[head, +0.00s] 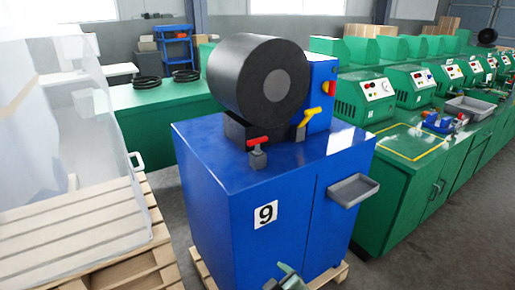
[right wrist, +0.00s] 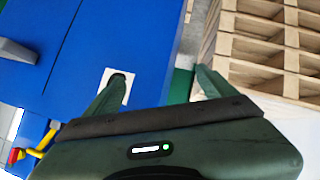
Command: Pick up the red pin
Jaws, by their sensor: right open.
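A red T-shaped pin (head: 259,140) sits in a small grey block on top of the blue machine cabinet (head: 226,175), in front of the large black cylinder (head: 262,80). My right gripper (head: 283,278) is low in front of the cabinet, well below the pin, with only its tip in the head view. In the right wrist view the right gripper (right wrist: 162,76) has its two green fingers spread apart, with nothing between them. A red part (right wrist: 16,155) with yellow shows at that view's lower left; I cannot tell if it is the pin.
A yellow handle (head: 309,116) and a red knob (head: 328,88) are right of the pin. A grey tray (head: 353,189) juts from the cabinet's right side. A wooden pallet (head: 90,262) with a translucent bin stands left. Green benches with several machines are at right.

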